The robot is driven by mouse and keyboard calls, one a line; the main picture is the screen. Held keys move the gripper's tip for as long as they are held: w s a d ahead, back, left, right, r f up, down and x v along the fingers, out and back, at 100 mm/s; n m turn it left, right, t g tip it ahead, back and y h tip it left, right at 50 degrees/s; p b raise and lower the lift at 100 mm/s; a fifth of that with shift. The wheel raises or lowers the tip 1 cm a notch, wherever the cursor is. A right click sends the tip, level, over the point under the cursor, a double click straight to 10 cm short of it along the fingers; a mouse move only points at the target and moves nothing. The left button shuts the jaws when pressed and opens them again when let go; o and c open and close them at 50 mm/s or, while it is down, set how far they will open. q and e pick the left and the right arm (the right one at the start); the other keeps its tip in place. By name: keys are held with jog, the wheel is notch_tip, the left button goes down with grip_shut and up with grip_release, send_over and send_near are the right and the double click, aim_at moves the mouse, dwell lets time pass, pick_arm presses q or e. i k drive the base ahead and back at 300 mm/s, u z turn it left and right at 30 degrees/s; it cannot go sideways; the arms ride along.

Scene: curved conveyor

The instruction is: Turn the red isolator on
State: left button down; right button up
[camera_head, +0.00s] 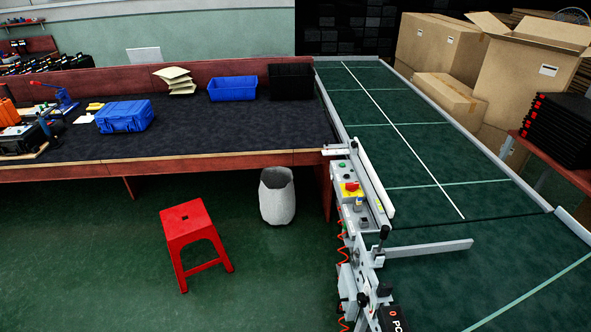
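A small red control on a yellow plate (352,187) sits on the grey control panel (347,171) along the near-left side of the conveyor. It looks like the red isolator, but it is too small to tell which way it is turned. Other small buttons and a blue part show next to it on the panel. Neither of my grippers is in view.
The green conveyor (400,130) runs along the right, with a grey guide bar (430,248) over it. A red stool (193,235) and a grey bin (277,196) stand on the floor to the left. A dark-topped workbench (200,125) lies behind them. Cardboard boxes (525,80) stand at the right.

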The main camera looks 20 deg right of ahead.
aim_at(352, 187)
jog(key=u, duration=0.1)
jog(key=i, duration=1.2)
jog(key=z, duration=0.25)
